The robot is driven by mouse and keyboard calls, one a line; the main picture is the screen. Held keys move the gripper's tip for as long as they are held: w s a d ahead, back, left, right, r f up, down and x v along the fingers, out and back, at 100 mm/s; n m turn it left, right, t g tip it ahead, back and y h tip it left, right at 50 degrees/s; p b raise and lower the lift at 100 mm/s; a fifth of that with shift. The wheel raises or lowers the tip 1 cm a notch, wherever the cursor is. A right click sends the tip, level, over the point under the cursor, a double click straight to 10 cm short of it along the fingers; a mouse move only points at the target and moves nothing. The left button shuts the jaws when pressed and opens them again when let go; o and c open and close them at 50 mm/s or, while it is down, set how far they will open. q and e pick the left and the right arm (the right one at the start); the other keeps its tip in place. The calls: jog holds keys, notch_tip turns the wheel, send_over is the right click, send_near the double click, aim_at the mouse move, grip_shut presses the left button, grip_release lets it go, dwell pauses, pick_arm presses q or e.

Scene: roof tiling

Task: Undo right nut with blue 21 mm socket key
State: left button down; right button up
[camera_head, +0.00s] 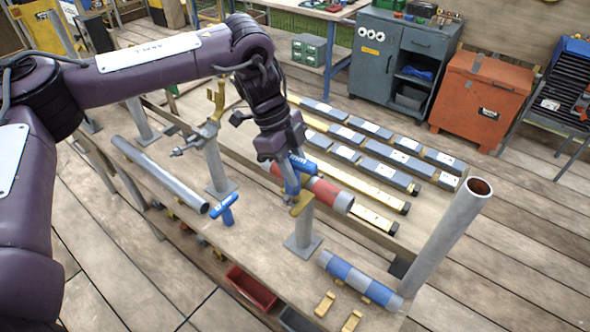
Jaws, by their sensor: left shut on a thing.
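My left gripper (287,191) comes down from above and is shut on a blue key with white lettering (297,160). The key is at the brass-coloured clamp (301,201) on top of the right grey post (304,232). The nut there is hidden by the gripper and key, so I cannot tell if the socket is on it. A second blue T-handled key (227,209) stands on the bench (265,240), to the left. The left post (215,165) carries another brass-coloured clamp (216,102), open upward, with a bolt (188,146) beside it. My right gripper is out of view.
A red and grey pipe (333,195) lies behind the right clamp. A blue and grey pipe (360,278) and two small brass pieces (325,304) lie at the front right. A grey pipe (160,174) lies left; another (447,237) stands right. A red bin (251,287) sits below.

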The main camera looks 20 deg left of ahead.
pick_arm(q)
jog(key=shift+w+n+t+b, duration=0.15)
jog(key=shift+n+t+b, duration=0.45)
jog(key=shift+n+b, duration=1)
jog(key=shift+n+t+b, duration=0.4)
jog(key=shift+n, duration=0.5)
jog(key=n, duration=0.2)
jog(key=n+t, duration=0.1)
jog(key=n, duration=0.1)
jog(key=shift+w+r+t+y, duration=0.1)
jog(key=shift+r+t+y, duration=0.05)
jog(key=shift+t+y, duration=0.2)
jog(key=n+t+y, duration=0.1)
jog(key=n, duration=0.3)
jog(key=shift+w+a+p, duration=0.15)
jog(key=shift+p, duration=0.25)
jog(key=shift+r+m, duration=0.1)
jog(key=shift+m, duration=0.2)
jog(key=shift+r+p, duration=2.9)
jog(key=shift+r, duration=0.05)
